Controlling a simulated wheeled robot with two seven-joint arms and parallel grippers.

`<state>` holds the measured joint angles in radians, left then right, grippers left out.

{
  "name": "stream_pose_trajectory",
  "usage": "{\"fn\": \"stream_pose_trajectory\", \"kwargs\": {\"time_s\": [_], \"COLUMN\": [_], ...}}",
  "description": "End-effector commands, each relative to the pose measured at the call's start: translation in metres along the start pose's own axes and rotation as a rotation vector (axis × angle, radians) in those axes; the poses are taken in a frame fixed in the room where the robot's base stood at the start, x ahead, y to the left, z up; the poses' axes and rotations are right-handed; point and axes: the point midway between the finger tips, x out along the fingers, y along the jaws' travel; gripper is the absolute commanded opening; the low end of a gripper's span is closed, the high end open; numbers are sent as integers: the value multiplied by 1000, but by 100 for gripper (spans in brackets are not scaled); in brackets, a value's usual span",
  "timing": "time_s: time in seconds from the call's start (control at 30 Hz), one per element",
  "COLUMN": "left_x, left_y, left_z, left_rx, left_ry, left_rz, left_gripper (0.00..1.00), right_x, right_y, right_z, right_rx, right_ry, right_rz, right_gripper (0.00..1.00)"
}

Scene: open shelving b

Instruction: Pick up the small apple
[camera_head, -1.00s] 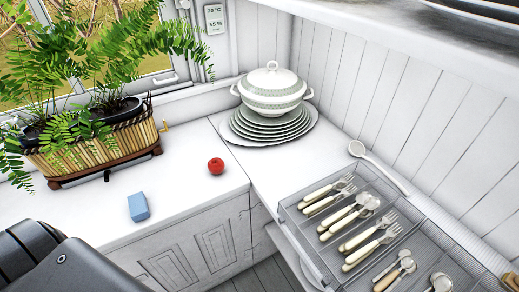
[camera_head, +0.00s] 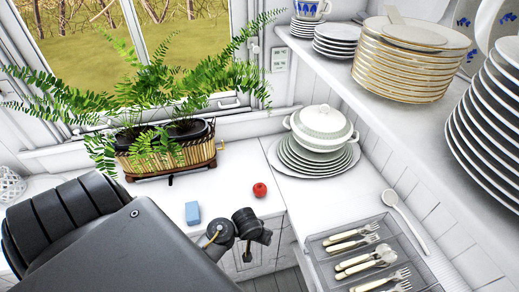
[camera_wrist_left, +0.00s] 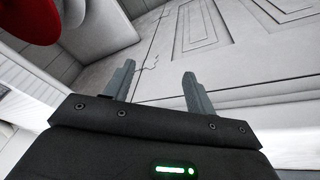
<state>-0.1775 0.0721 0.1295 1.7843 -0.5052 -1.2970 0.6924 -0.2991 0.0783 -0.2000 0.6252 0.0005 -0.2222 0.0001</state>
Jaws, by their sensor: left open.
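The small red apple (camera_head: 260,190) rests on the white counter near its front edge in the head view. A large red rounded shape, which looks like the apple (camera_wrist_left: 28,18), is cut off at the top left of the left wrist view. My left gripper (camera_wrist_left: 157,70) is open, with nothing between its fingers. The fingers point toward the panelled cabinet front, and the red shape lies off to their left. In the head view my left arm comes in from the lower left, its dark wrist parts in front of the counter edge, below the apple. My right gripper is not in view.
A blue block (camera_head: 192,212) lies left of the apple. A fern basket (camera_head: 165,160) stands by the window. A tureen (camera_head: 320,128) on stacked plates stands behind right. A cutlery tray (camera_head: 335,265) and ladle (camera_head: 405,222) lie right. Stacked plates (camera_head: 405,65) fill the shelf above.

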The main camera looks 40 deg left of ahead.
Motion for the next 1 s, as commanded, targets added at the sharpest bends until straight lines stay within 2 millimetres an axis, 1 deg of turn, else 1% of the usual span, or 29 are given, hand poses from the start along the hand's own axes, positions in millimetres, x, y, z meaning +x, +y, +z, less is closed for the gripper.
{"fn": "stream_pose_trajectory", "kwargs": {"time_s": [0.03, 0.07, 0.1, 0.13, 0.17, 0.2, 0.4, 0.5, 0.57, 0.7, 0.8, 0.87, 1.0], "left_x": [-35, -50, -68, -76, -74, -79, -111, -126, -134, -142, -141, -136, -112], "left_y": [-1, -4, -7, -9, -11, -13, -26, -33, -36, -41, -41, -42, -47], "left_z": [-18, -25, -33, -40, -49, -60, -109, -130, -140, -150, -151, -151, -152], "left_rx": [-16, -27, -42, -59, -93, -134, -328, -421, -467, -526, -534, -532, -528], "left_ry": [26, 38, 54, 63, 67, 75, 123, 150, 164, 181, 182, 182, 181], "left_rz": [-20, -34, -52, -62, -65, -70, -95, -107, -112, -119, -119, -121, -123], "left_gripper": [56, 56, 56, 56, 56, 56, 56, 56, 56, 56, 56, 56, 56], "right_x": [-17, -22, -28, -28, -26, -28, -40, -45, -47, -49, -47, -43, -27], "right_y": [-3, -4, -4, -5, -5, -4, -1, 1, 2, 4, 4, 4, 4], "right_z": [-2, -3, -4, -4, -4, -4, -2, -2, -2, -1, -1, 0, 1], "right_rx": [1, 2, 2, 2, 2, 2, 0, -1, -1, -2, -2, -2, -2], "right_ry": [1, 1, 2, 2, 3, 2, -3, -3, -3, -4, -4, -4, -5], "right_rz": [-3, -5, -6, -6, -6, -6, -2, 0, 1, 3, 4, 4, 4], "right_gripper": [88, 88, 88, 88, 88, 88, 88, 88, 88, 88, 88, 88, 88]}}
